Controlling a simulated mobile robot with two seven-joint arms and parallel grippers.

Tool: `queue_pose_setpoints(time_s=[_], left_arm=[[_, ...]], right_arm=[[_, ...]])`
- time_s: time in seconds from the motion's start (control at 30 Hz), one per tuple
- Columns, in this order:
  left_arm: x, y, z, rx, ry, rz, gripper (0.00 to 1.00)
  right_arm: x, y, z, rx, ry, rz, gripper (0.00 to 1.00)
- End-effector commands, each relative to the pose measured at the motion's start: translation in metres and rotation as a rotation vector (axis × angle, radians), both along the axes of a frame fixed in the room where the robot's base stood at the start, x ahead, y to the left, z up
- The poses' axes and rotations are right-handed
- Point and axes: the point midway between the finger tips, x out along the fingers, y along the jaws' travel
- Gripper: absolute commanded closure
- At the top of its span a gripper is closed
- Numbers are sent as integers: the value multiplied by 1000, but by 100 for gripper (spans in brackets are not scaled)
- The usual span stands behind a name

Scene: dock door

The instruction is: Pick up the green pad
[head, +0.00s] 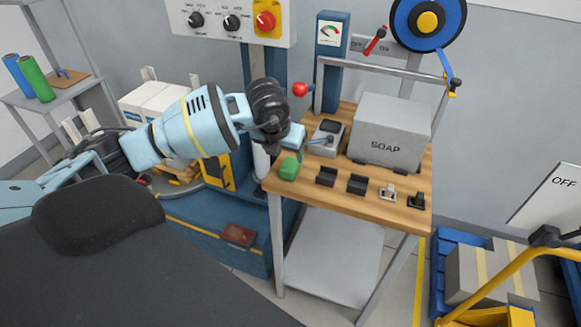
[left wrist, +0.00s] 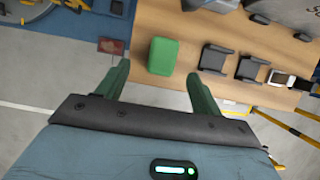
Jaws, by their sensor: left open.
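The green pad (head: 289,168) is a small rounded block near the left front corner of the wooden bench top (head: 340,186). In the left wrist view the pad (left wrist: 163,57) lies ahead of and between my fingertips. My left gripper (left wrist: 158,72) is open and empty, with one finger on each side of the pad in the picture. In the head view my left gripper (head: 297,150) reaches in from the left, just above and behind the pad. I cannot tell how high the fingertips are above the bench. My right gripper is not in view.
Two dark brackets (head: 326,176) (head: 357,185) and small clips stand right of the pad. A grey device (head: 327,138) and a SOAP box (head: 390,135) stand behind. A red ball knob (head: 300,89) is above my wrist. The bench's left edge is close to the pad.

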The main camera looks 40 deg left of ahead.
Motion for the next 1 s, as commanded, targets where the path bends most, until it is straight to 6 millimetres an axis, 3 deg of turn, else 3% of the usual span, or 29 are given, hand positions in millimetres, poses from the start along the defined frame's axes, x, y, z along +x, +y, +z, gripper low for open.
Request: queue_pose_setpoints(time_s=[0.13, 0.37, 0.7, 1.0], left_arm=[[5, 0, -16, -1, 4, -1, 34], [9, 1, -22, -1, 1, -3, 34], [26, 0, -62, -3, 2, -3, 34], [28, 1, -67, -2, 0, -3, 34]], right_arm=[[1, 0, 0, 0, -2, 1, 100], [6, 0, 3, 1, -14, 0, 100], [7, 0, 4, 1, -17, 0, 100], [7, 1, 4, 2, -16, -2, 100]])
